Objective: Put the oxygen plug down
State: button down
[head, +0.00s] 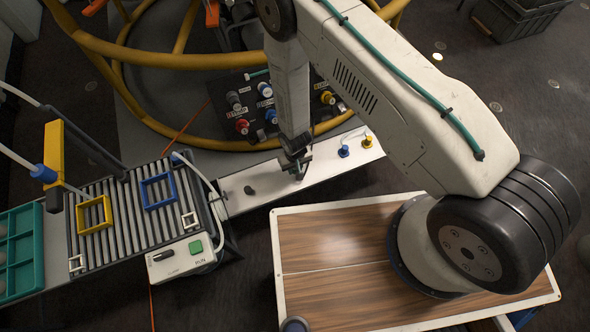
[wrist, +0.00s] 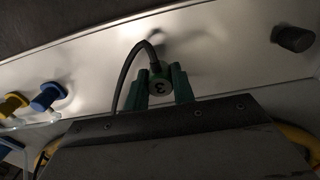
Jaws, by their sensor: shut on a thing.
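My gripper (wrist: 161,86) is shut on a plug (wrist: 160,88), which I take to be the oxygen plug. The plug's round end shows a mark like a 3, and a dark hose (wrist: 133,68) curves from it. Green pieces stand on both sides of it. In the head view my gripper (head: 296,166) is over the white shelf (head: 330,172), low and near its surface. I cannot tell whether the plug touches the shelf. The plug is mostly hidden in the head view.
A blue plug (head: 343,151) and a yellow plug (head: 367,141) stand to the right on the shelf. A dark round piece (head: 249,190) is to the left. Behind is a panel of coloured connectors (head: 262,105) with yellow tubing (head: 150,52). The shelf between has bare room.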

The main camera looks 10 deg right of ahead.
aim_at(295, 170)
jog(key=shift+w+f, duration=0.2)
jog(key=shift+w, duration=0.15)
jog(key=shift+f, duration=1.6)
jog(key=c, duration=1.2)
grip_release()
jog(key=shift+o, duration=0.2)
notch_tip(295, 170, up, 12)
jog(key=shift+r, duration=0.1)
